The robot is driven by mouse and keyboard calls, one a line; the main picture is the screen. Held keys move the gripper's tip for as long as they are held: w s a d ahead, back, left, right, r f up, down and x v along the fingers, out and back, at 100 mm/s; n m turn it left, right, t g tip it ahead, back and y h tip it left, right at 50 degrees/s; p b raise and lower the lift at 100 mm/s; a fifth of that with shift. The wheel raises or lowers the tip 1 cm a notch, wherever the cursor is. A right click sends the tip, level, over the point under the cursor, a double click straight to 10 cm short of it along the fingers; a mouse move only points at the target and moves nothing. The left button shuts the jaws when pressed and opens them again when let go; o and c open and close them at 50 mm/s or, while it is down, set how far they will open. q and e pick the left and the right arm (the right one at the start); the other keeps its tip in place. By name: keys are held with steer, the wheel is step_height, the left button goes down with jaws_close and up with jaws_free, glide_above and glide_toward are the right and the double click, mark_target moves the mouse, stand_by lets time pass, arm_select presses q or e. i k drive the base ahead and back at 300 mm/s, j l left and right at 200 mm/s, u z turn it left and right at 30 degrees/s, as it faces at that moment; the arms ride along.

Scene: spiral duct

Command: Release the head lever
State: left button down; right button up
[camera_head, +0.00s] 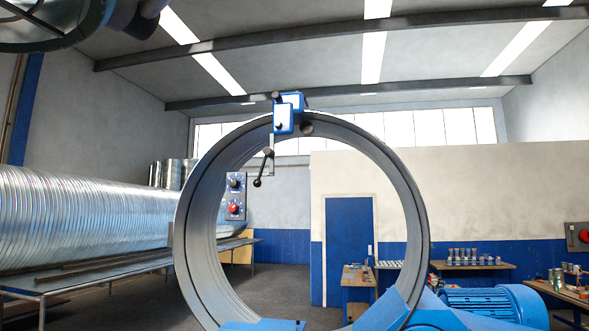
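A large grey ring-shaped forming head (420,200) stands upright in the middle of the head view. A blue block (284,118) is clamped over its top rim. Below the block hangs a flat metal bar (271,158) with a dark lever (262,168) at its side. The lever slants down to the left and ends in a black ball knob (257,183). I cannot tell from this view whether the lever is locked. Neither of my grippers shows. No gripper touches the lever.
A control box (235,196) with a red knob sits inside the ring's left side. A ribbed silver duct (85,220) lies on a long table at left. A blue motor (492,303) is at lower right. A dark rounded part fills the upper left corner.

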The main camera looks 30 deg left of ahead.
mark_target(268, 152)
steer(key=u, duration=1.1)
